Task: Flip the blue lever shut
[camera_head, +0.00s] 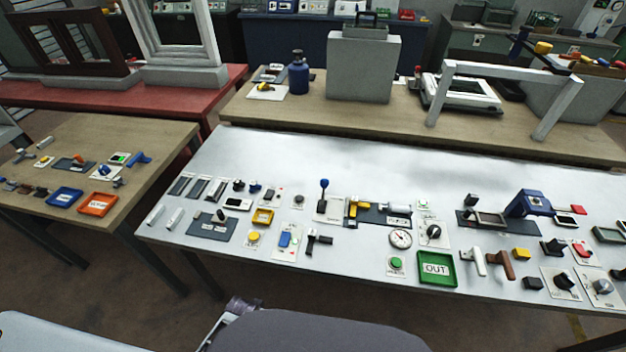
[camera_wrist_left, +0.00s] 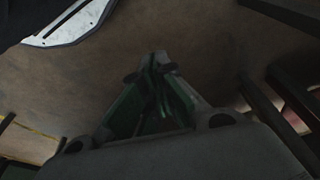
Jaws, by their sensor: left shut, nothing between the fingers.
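A lever with a blue ball knob (camera_head: 324,186) stands about upright on a white plate near the middle of the white table in the head view. A blue rocker-like piece (camera_head: 285,239) sits on a white plate nearer the front edge, to the left of that lever. My left gripper (camera_wrist_left: 155,68) shows in the left wrist view, shut and empty above bare brown floor. It is away from the table's devices. No lever shows in the left wrist view. My right gripper is not in view.
The white table (camera_head: 230,160) holds several switches, knobs and handles, including a yellow-handled device (camera_head: 355,208) right of the blue-knobbed lever and a green OUT tray (camera_head: 437,284). Its back left surface is clear. A wooden table (camera_head: 130,130) stands to the left.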

